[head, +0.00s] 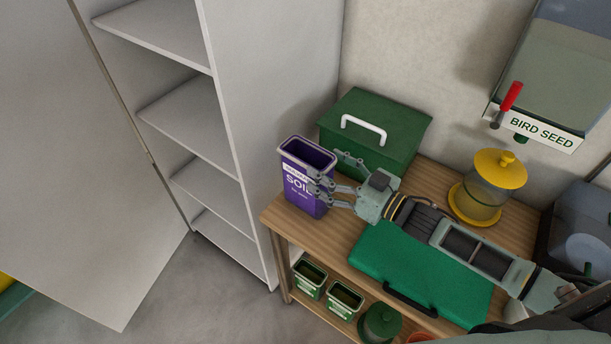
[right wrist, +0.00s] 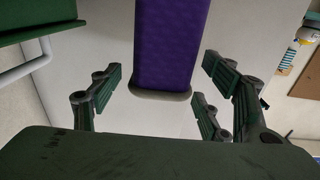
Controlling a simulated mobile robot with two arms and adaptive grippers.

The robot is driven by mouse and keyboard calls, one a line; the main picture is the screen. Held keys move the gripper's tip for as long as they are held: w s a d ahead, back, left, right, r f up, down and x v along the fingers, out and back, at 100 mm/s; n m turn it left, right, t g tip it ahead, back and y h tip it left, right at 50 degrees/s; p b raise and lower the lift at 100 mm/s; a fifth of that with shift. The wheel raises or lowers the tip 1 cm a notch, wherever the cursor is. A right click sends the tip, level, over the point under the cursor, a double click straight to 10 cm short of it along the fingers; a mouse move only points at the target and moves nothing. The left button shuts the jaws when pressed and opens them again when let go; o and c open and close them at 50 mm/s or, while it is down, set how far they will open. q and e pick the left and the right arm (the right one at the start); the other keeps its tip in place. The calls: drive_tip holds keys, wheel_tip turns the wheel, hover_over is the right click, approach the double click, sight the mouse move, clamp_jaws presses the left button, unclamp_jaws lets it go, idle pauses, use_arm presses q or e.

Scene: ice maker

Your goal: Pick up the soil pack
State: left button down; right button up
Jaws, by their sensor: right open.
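The soil pack (head: 306,185) is a purple box with an open top and a white label reading "SOIL". It stands upright at the left end of the wooden table (head: 277,216). My right gripper (head: 325,178) is open at the pack's right side, with its fingers close to it in the head view. In the right wrist view the purple side of the pack (right wrist: 171,45) lies between the spread fingers of my right gripper (right wrist: 165,95). I cannot tell whether any finger touches it. My left gripper is not in view.
A green box with a white handle (head: 395,118) stands right behind the pack. A flat green case (head: 400,265) lies at the table's front. A yellow-lidded jar (head: 482,200) stands to the right. A white shelf unit (head: 262,90) rises at left. Green pots (head: 343,299) sit on the lower shelf.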

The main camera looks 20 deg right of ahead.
sight(309, 159)
drive_tip(key=shift+w+a+r, duration=0.15)
drive_tip(key=shift+w+a, duration=0.35)
drive_tip(key=x, duration=0.1)
drive_tip(key=p+x, duration=0.1)
drive_tip(key=x, duration=0.1)
drive_tip(key=p+x, duration=0.1)
drive_tip(key=shift+w+a+f, duration=0.1)
drive_tip(key=shift+w+f, duration=0.15)
drive_tip(key=shift+f, duration=0.15)
drive_tip(key=shift+w+a+f, duration=0.1)
drive_tip(key=shift+w+a, duration=0.05)
drive_tip(key=c, duration=0.8)
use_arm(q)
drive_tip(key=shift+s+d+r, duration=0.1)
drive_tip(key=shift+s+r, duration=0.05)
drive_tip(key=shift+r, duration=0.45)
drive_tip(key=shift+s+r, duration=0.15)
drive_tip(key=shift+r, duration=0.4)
use_arm(e)
clamp_jaws()
